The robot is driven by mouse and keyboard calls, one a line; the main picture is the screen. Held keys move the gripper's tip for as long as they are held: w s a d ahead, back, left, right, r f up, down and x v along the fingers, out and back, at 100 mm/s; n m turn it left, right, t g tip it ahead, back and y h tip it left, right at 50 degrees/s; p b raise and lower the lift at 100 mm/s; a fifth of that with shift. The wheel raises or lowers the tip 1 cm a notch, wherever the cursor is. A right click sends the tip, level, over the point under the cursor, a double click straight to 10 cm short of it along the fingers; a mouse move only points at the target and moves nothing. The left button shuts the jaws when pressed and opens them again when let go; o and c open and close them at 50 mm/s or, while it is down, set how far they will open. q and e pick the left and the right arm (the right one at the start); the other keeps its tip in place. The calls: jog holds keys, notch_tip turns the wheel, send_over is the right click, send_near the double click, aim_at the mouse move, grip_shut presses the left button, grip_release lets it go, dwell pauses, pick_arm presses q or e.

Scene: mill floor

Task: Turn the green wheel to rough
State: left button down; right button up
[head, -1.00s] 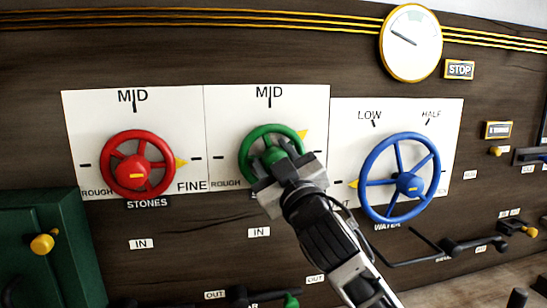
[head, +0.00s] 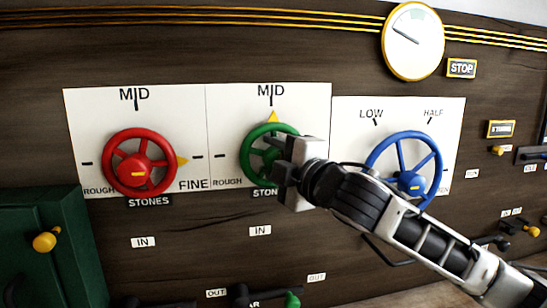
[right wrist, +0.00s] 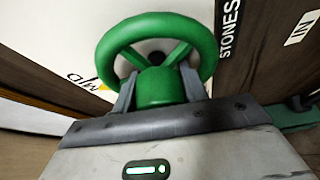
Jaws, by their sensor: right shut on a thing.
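The green wheel (head: 248,158) is mounted on the middle white panel (head: 225,115). Its yellow pointer (head: 273,116) stands at the top, at the MID mark. ROUGH is printed at the panel's lower left. My right gripper (head: 279,163) covers the wheel's right part. In the right wrist view, its two fingers (right wrist: 158,98) are shut on the hub of the green wheel (right wrist: 205,50), one finger on each side. The panel's right label is hidden behind my gripper. My left gripper is not in view.
A red wheel (head: 117,175) is on the left panel, its pointer towards FINE. A blue wheel (head: 435,165) is on the right, partly behind my right arm. A round gauge (head: 413,45) and a STOP sign (head: 461,68) are above it. A green box (head: 40,275) stands at lower left.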

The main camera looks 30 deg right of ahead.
jog(key=n+g, duration=0.1)
jog(key=n, duration=0.3)
jog(key=shift+g+h, duration=0.3)
jog(key=shift+g, duration=0.1)
jog(key=n+g+h, duration=0.1)
jog(key=n, duration=0.2)
jog(key=shift+n, duration=0.4)
jog(key=n+g+h, duration=0.1)
jog(key=n, duration=0.2)
jog(key=shift+f+h, duration=0.15)
jog(key=shift+h, duration=0.25)
jog(key=shift+d+f+n+g+h, duration=0.15)
jog(key=shift+n+g+h, duration=0.6)
jog(key=shift+n, duration=0.85)
jog(key=shift+h, duration=0.25)
jog(key=o, duration=1)
